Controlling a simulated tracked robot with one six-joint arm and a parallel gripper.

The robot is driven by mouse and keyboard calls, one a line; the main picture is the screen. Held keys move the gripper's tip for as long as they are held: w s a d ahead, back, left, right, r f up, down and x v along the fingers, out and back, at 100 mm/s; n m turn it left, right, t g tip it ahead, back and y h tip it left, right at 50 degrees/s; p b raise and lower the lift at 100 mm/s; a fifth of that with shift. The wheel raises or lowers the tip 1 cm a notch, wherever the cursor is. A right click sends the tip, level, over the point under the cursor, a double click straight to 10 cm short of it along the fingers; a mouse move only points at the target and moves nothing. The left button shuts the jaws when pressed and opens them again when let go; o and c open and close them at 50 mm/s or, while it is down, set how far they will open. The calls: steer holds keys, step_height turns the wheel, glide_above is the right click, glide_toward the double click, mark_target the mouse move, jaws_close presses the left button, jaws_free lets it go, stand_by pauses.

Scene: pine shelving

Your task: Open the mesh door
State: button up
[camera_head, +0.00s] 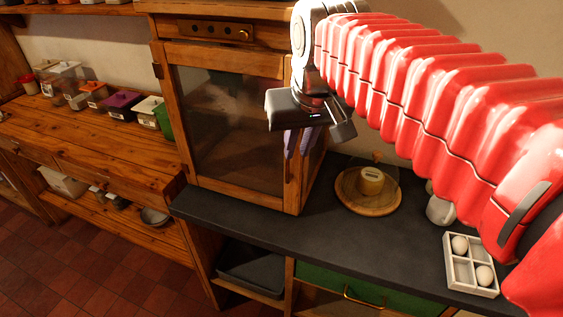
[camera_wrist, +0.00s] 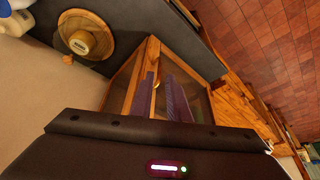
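The mesh door (camera_head: 229,127) is the wood-framed front of a pine cabinet on the dark counter. Its dark panel looks shut against the frame. My gripper (camera_head: 298,143) has purple fingers and points down at the door's right edge, near the cabinet's front corner post. In the wrist view the purple fingers (camera_wrist: 176,100) hang beside the wooden corner post (camera_wrist: 145,80), with a small yellowish piece by them, perhaps the handle. The fingers look slightly apart with nothing between them. Whether they touch the door cannot be told.
A round wooden board (camera_head: 352,203) with a yellow item, a white mug (camera_head: 440,210) and an egg tray (camera_head: 446,252) stand on the counter (camera_head: 300,248) to the right. Jars and boxes line the left shelf. The floor (camera_head: 90,265) in front is clear.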

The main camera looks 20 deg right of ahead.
mark_target(287, 165)
steer(key=shift+w+r, duration=0.55)
steer(key=shift+w, duration=0.3)
steer(key=shift+f, duration=0.1)
steer(key=x, duration=1.3)
steer(key=shift+d+f, duration=0.1)
steer(key=shift+f, duration=0.2)
jaws_close()
stand_by(0.7)
